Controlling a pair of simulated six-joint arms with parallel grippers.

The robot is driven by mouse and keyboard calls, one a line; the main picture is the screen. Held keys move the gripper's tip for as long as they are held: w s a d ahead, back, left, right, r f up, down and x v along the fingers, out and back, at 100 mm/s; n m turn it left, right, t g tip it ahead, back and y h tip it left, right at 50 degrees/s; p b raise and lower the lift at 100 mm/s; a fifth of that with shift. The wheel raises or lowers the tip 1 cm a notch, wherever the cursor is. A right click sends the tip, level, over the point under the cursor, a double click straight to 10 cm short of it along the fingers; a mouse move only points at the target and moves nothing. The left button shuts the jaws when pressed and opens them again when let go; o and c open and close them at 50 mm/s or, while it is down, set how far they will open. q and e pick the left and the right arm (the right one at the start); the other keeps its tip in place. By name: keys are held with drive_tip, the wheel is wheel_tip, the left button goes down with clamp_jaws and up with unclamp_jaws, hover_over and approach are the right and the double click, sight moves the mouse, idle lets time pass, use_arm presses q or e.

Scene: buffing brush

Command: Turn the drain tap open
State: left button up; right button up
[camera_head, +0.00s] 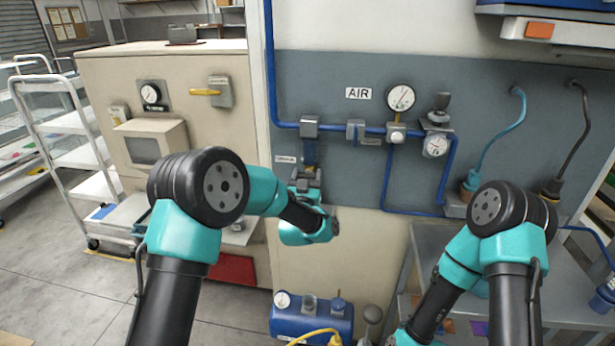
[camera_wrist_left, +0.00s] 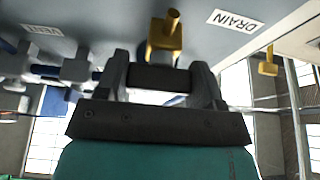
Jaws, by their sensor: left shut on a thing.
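The brass drain tap (camera_wrist_left: 165,38) shows in the left wrist view beside the label reading DRAIN (camera_wrist_left: 235,20). My left gripper (camera_wrist_left: 160,78) is shut on the tap, with its dark fingers on either side of it; the exact contact is partly hidden by the gripper. In the head view my left gripper (camera_head: 306,178) is at the lower end of the short blue drop pipe (camera_head: 309,152), and my arm hides the tap there. My right arm reaches down at the lower right, and its gripper is out of view.
A blue air line with a pressure gauge (camera_head: 400,97) and a regulator (camera_head: 436,144) runs along the wall. A yellow lever (camera_head: 205,92) is on the beige cabinet at left. A blue compressor (camera_head: 312,318) stands below. A grey bench (camera_head: 435,237) is at right.

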use_arm(q)
drive_tip(key=shift+n+y, duration=1)
drive_tip(key=shift+n, duration=1)
drive_tip(key=o, duration=0.9)
drive_tip(key=v, duration=1.7)
drive_tip(key=shift+s+f, duration=0.15)
drive_tip(key=shift+s, duration=0.05)
